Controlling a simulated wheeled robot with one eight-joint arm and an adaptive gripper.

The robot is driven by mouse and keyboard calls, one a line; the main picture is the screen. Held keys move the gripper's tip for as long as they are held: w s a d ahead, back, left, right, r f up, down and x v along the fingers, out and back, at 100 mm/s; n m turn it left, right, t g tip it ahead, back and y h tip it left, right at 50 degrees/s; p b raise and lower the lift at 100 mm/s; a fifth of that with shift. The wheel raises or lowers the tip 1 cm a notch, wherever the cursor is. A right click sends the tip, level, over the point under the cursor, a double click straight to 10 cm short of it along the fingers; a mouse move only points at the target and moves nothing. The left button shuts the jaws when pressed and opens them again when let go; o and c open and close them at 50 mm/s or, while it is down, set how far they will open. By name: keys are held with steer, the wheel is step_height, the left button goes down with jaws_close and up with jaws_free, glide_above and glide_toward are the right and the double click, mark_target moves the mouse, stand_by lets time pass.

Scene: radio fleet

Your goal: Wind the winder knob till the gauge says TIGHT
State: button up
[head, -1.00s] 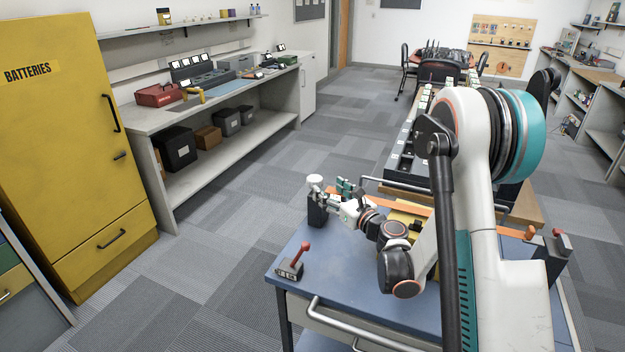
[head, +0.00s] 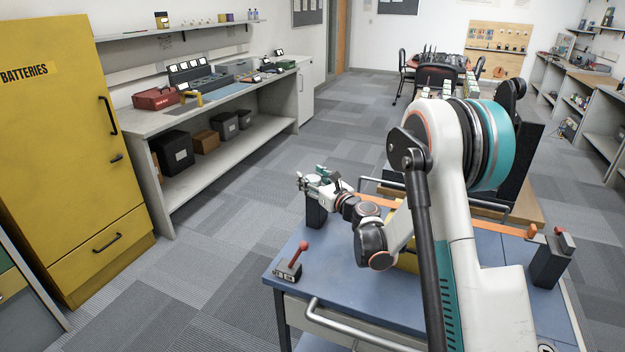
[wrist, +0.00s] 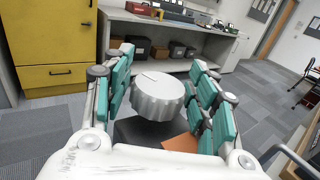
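The winder knob (wrist: 158,97) is a pale, ribbed round cap with a line on its top, on a dark post (head: 316,211) at the left end of the blue cart. In the head view my gripper (head: 318,180) is at the top of that post and hides the knob. In the wrist view my gripper (wrist: 160,72) is open, with teal finger pads on both sides of the knob. Narrow gaps seem to show between pads and knob. An orange strap (head: 377,200) runs from the post across the cart. I cannot make out a gauge reading.
A red-handled lever (head: 294,262) stands on the blue cart top (head: 335,265) near its front left corner. Another dark post (head: 548,262) stands at the right end. A metal rail (head: 350,330) runs along the front edge. The floor to the left is clear.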

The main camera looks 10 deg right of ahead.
steer(key=c, duration=0.6)
steer(key=shift+o, duration=0.2)
steer(key=m+h, duration=0.1)
steer(key=h, duration=0.1)
steer(key=shift+a+m+t+h, duration=0.15)
steer(key=shift+m+t+h, duration=0.15)
steer(key=shift+m+t, duration=0.1)
steer(key=shift+m+h, duration=1.4)
steer(key=shift+h, duration=0.8)
steer(key=shift+d, duration=0.2)
steer(key=o, duration=1.1)
